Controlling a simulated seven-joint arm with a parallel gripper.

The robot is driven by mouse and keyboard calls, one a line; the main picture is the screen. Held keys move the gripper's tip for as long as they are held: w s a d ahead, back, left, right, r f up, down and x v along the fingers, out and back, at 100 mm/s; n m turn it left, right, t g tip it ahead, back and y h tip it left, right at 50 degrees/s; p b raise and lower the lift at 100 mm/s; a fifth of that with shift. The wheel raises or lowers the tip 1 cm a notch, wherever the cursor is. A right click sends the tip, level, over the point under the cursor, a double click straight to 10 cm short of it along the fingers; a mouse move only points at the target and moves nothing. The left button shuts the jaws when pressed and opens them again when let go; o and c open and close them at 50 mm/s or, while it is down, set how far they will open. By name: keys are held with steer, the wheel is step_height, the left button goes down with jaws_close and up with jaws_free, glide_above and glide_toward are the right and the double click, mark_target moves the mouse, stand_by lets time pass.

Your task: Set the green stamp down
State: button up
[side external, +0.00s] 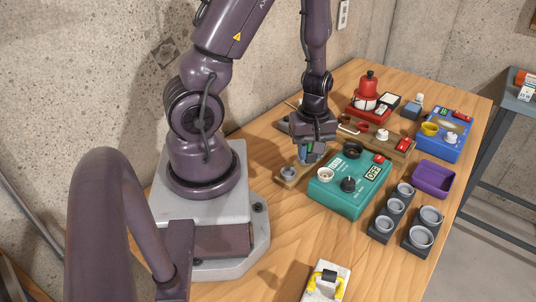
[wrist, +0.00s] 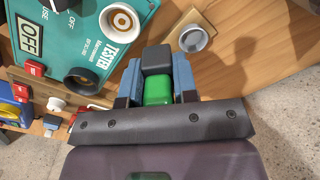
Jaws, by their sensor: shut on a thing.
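The green stamp (wrist: 158,91), with a dark grey block at one end, is between the two blue fingers of my gripper (wrist: 157,72) in the wrist view. My gripper (side external: 311,153) is shut on it. In the side view it hangs beside the green tester box, over or just behind a small wooden stand (side external: 284,180). The stand bears a round grey metal cup (side external: 288,172), which also shows in the wrist view (wrist: 194,39), apart from the stamp. In the side view the stamp is mostly hidden by the fingers, and I cannot tell whether its lower end touches anything.
The green tester box (side external: 340,200) with knobs stands close to my gripper. Behind are a wooden rack (side external: 400,143), a red stand (side external: 365,112) and a blue box (side external: 445,145). A purple tray (side external: 435,175) and dark cup holders (side external: 382,226) lie right. Bare tabletop (side external: 285,235) is in front.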

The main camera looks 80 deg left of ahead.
mark_target(266, 153)
steer(key=s+a+n, duration=0.8)
steer(key=s+a, duration=0.1)
steer(key=a, duration=0.4)
steer(key=shift+s+f, duration=0.25)
steer(key=shift+s, duration=0.05)
steer(key=shift+a+r, duration=0.1)
steer(key=shift+a, duration=0.2)
steer(key=shift+w+f, duration=0.15)
steer(key=shift+f, duration=1.85)
steer(key=shift+w+f, duration=0.1)
steer(key=shift+f, duration=1.9)
steer(key=o, duration=0.9)
steer(key=shift+f, duration=0.1)
